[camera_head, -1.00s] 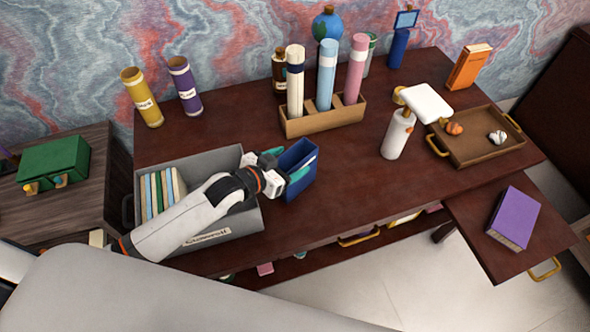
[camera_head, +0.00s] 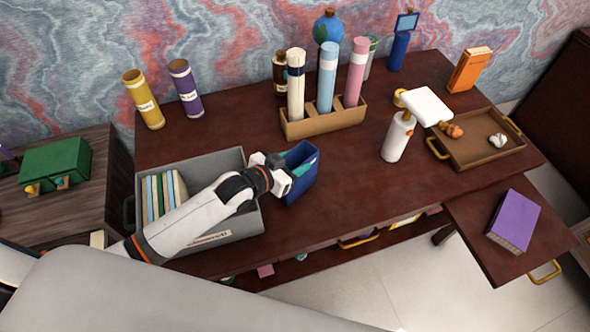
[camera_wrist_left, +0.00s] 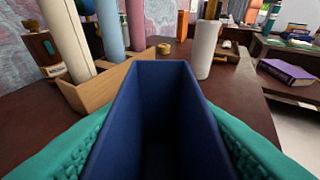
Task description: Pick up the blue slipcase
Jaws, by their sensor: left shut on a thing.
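The blue slipcase (camera_head: 302,185) stands upright on the dark red desk, just right of the grey bin, in the head view. In the left wrist view the slipcase (camera_wrist_left: 158,110) fills the middle, its open top facing me and its inside empty. My left gripper (camera_head: 291,172) is shut on the slipcase, with a teal finger pad pressed against each side in the wrist view. Whether the slipcase's base touches the desk cannot be told. My right gripper is not in view.
A grey bin (camera_head: 230,158) with several upright files sits under my left forearm. A wooden holder (camera_head: 322,123) with rolled tubes stands behind the slipcase. The desk between is clear.

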